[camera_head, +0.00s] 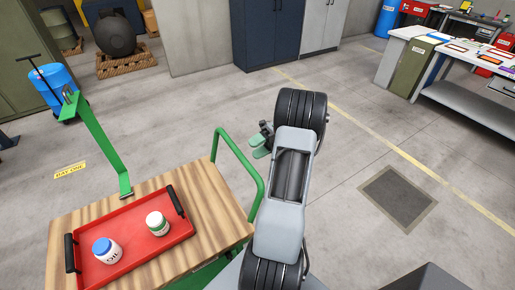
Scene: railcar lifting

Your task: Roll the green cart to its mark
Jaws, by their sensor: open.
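The green cart (225,268) stands at lower left with a wooden top (205,205). A green rail (240,155) rises at its right end and a taller green post (97,140) at its far left. A red tray (135,262) with black handles lies on the top and holds a jar with a blue lid (107,250) and a jar with a green band (158,223). A yellow floor label (70,170) lies left of the cart.
A blue drum on a hand truck (54,85) stands at left. Dark cabinets (268,35) line the back. A workbench (465,95) stands at right. A dark square floor patch (398,198) and a yellow line (390,142) cross otherwise clear floor.

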